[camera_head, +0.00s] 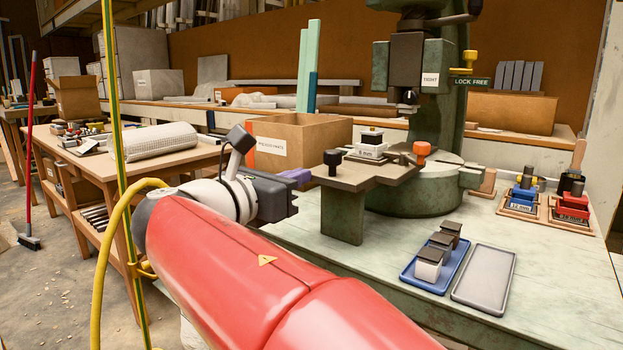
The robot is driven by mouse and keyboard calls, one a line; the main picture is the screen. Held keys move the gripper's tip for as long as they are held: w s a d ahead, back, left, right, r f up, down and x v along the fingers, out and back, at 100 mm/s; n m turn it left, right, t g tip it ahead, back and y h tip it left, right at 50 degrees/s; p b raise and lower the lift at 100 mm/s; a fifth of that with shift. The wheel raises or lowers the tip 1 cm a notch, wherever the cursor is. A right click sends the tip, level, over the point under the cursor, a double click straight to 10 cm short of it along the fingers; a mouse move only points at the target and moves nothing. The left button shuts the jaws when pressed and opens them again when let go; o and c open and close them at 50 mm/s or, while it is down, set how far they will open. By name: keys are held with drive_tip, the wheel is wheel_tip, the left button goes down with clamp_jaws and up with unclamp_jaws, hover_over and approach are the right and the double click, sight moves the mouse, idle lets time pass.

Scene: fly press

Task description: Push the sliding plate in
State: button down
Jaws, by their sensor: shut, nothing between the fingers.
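The sliding plate (352,178) is a flat dark plate that sticks out to the left from the green fly press (440,140). A black knob (333,158) stands at its outer left end. An orange knob (421,150) stands near the press side. A small die block (370,149) labelled "8 mm" sits on the plate. My gripper (296,176) is to the left of the plate's outer end, with its purple fingers pointing toward the black knob. It looks apart from the knob. The fingers are shut and empty; my wrist partly hides them.
On the green bench, a blue tray (410,272) with several blocks and an empty grey tray (484,279) lie at the front right. Die sets (522,200) stand further right. A cardboard box (297,135) stands behind my gripper. A yellow-green post (119,170) rises at left.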

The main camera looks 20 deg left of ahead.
drive_tip(key=p, duration=0.3)
approach(343, 159)
drive_tip(key=x, duration=0.3)
drive_tip(key=shift+w+d+r, duration=0.1)
drive_tip(key=shift+w+d, duration=0.15)
drive_tip(key=shift+d, duration=0.1)
drive_tip(key=shift+w+d, duration=0.15)
drive_tip(key=shift+w, duration=0.25)
drive_tip(key=shift+s, duration=0.1)
